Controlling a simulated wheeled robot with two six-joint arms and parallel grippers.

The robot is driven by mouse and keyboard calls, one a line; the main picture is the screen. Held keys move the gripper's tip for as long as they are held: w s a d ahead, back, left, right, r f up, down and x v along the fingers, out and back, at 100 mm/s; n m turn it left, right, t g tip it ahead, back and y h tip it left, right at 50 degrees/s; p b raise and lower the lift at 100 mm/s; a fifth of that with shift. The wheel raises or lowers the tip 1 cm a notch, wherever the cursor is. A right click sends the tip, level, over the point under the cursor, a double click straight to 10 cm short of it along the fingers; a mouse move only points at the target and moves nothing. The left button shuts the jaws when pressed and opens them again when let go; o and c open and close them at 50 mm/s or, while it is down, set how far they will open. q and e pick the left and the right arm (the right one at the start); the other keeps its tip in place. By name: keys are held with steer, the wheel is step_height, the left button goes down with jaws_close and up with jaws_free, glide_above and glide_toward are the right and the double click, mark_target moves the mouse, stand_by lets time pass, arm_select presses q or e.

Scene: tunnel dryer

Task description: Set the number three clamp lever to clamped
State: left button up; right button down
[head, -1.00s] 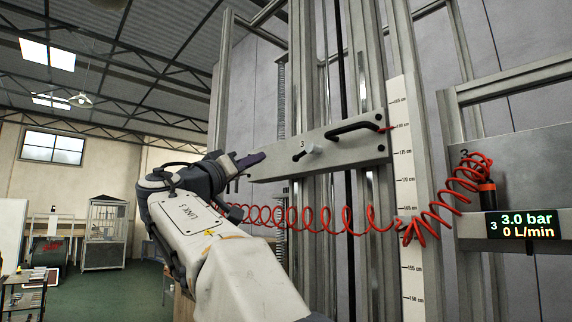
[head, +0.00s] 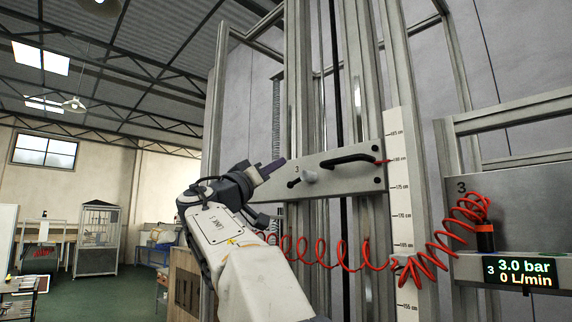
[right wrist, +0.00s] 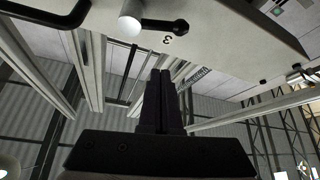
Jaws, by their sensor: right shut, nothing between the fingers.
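In the head view the ball points left and slightly down. My right gripper (head: 278,166) is shut and empty, just left of and slightly above the ball in the head view. In the wrist view its fingertips (right wrist: 162,73) point toward the plate, apart from the lever. My left gripper is out of view.
A black bar handle (head: 350,160) with a red pointer sits right of the lever, beside a centimetre scale (head: 399,185). A coiled red hose (head: 330,254) hangs below the plate. A display (head: 520,272) reads 3.0 bar, 0 L/min. Vertical metal posts stand behind.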

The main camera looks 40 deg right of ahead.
mark_target(301, 180)
steer(key=shift+s+d+f, duration=0.2)
steer(key=shift+d+f, duration=0.45)
steer(key=shift+f, duration=0.05)
steer(key=shift+s+d+f, duration=0.15)
steer(key=shift+d+f, duration=0.45)
steer(key=shift+f, duration=0.1)
steer(key=shift+d, duration=0.1)
